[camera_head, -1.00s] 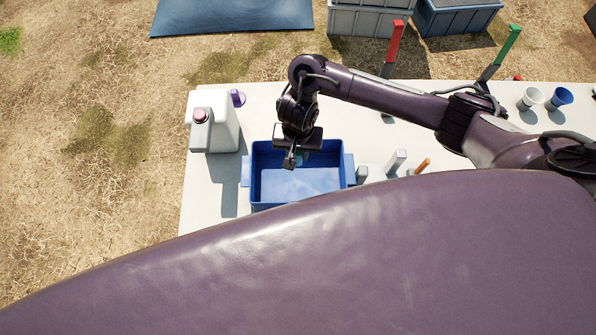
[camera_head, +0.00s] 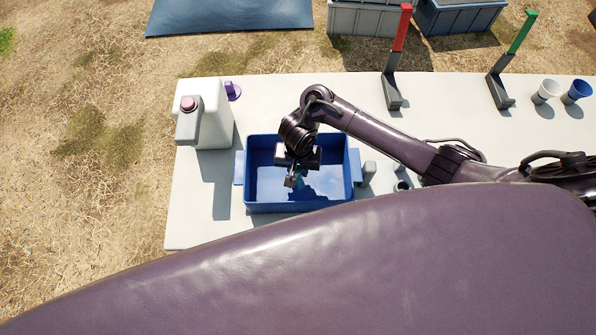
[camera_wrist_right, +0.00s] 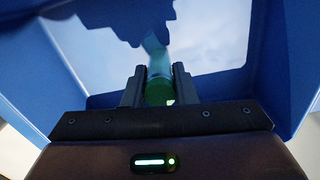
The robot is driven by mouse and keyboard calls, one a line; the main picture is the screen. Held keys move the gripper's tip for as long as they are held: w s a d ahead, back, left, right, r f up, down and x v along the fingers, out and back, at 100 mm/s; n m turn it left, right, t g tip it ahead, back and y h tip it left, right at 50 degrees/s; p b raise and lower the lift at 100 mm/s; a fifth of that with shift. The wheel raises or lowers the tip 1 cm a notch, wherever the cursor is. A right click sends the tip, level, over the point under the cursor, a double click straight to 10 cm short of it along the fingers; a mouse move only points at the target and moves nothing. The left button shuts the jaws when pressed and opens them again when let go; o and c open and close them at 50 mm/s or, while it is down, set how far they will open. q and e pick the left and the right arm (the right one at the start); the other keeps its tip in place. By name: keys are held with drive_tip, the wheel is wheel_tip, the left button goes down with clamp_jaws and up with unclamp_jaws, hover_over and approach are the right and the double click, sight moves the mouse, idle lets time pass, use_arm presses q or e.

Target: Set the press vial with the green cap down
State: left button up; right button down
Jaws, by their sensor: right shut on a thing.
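The press vial with the green cap (camera_wrist_right: 158,92) shows in the right wrist view as a clear greenish tube between the fingers, its green end nearest the camera. My right gripper (camera_wrist_right: 158,88) is shut on it. In the head view my right gripper (camera_head: 291,180) is over the blue bin (camera_head: 300,208), inside its outline. The vial itself is hard to make out there. The wrist view shows the bin's blue walls around the fingers and a pale floor beyond; whether the vial touches that floor cannot be told. My left gripper is not in view.
Red (camera_head: 402,30) and green (camera_head: 522,35) lever stands and two cups (camera_head: 546,91) are at the right. My purple body hides the near side.

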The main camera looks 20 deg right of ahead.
drive_tip(key=shift+f, duration=0.3)
drive_tip(key=shift+f, duration=0.1)
drive_tip(key=c, duration=1.2)
unclamp_jaws()
drive_tip(key=shift+o, duration=0.2)
drive_tip(key=shift+r, duration=0.25)
wheel_tip(320, 180, up, 12)
drive_tip(key=p, duration=0.9)
drive_tip(key=shift+f, duration=0.1)
